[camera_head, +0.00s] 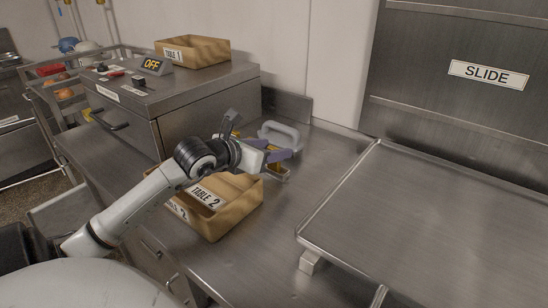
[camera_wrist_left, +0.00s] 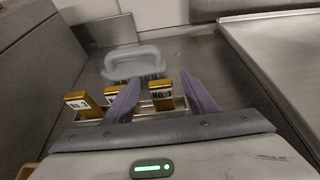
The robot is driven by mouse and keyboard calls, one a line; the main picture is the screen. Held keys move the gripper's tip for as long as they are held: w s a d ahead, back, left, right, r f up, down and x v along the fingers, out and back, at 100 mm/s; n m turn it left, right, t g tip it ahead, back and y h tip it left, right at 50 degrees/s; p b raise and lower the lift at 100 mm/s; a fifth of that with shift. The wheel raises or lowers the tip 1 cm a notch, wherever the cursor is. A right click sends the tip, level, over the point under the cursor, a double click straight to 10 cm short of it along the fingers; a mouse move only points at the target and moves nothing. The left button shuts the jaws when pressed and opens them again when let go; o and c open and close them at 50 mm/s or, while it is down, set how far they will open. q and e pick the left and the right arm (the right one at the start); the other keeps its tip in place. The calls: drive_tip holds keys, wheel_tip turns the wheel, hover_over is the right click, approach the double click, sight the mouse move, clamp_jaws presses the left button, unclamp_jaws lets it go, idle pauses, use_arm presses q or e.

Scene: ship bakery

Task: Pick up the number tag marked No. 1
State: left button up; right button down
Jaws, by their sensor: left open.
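In the left wrist view, several gold number tags stand in a row in a holder (camera_wrist_left: 150,102). The right tag (camera_wrist_left: 163,104) has a white label that seems to read No. 1. A middle tag (camera_wrist_left: 112,92) is partly hidden by my left finger, and the tag marked No. 3 (camera_wrist_left: 80,110) stands at the left. My left gripper (camera_wrist_left: 160,77) is open, its two purple fingers on either side of the right tag in the picture. I cannot tell whether they touch it. In the head view my left gripper (camera_head: 288,154) covers most of the holder. My right gripper is not in view.
A grey-handled tool (camera_wrist_left: 135,58) lies just behind the tags. The TABLE 2 box (camera_head: 240,213) stands under my left arm. A large metal tray (camera_head: 430,215) lies at right.

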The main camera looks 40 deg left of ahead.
use_arm(q)
drive_tip(key=shift+w+a+f, duration=0.1)
drive_tip(key=shift+w+f, duration=0.2)
drive_tip(key=shift+w, duration=0.35)
drive_tip(key=c, duration=1.2)
